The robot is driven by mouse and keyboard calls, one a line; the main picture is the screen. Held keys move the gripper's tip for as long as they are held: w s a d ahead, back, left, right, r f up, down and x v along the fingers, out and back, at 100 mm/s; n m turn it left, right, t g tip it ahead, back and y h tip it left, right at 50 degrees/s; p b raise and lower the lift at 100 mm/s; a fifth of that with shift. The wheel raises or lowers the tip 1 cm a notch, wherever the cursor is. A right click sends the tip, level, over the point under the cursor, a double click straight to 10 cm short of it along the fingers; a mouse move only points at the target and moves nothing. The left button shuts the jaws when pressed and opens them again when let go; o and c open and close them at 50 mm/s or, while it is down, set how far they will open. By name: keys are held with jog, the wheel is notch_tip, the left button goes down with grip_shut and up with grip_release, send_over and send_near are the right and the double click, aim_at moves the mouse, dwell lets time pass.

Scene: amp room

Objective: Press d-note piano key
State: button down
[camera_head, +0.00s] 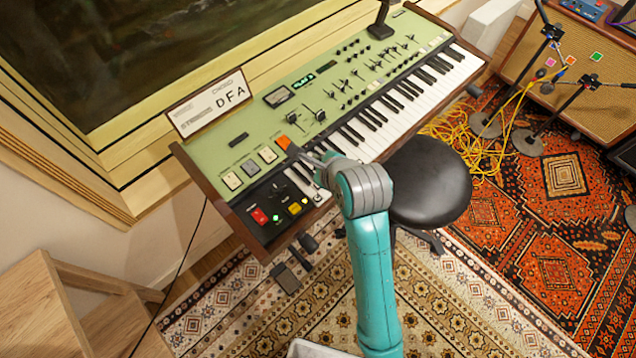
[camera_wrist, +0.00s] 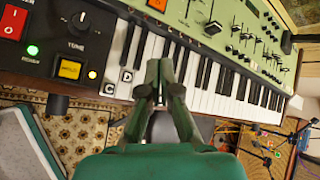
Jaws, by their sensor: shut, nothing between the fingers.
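A green keyboard instrument (camera_head: 335,105) with a row of white and black piano keys (camera_head: 405,105) stands along the window wall. In the wrist view, a white key marked D (camera_wrist: 126,76) lies beside one marked C (camera_wrist: 109,89), at the keyboard's left end. My gripper (camera_head: 297,153) is over that left end in the head view. In the wrist view my gripper (camera_wrist: 159,66) is shut and empty, with its fingertips over the keys to the right of the D label. I cannot tell whether they touch a key. My wrist hides some low keys in the head view.
A dark control panel (camera_head: 275,208) with a red switch and lights adjoins the low keys. A black round stool (camera_head: 428,180) stands close to my arm.

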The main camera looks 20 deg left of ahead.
jog(key=shift+f, duration=4.15)
jog(key=shift+f, duration=0.1)
jog(key=shift+f, duration=0.35)
jog(key=shift+f, duration=0.7)
jog(key=shift+r, duration=0.1)
jog(key=shift+r, duration=1.05)
jog(key=shift+r, duration=2.5)
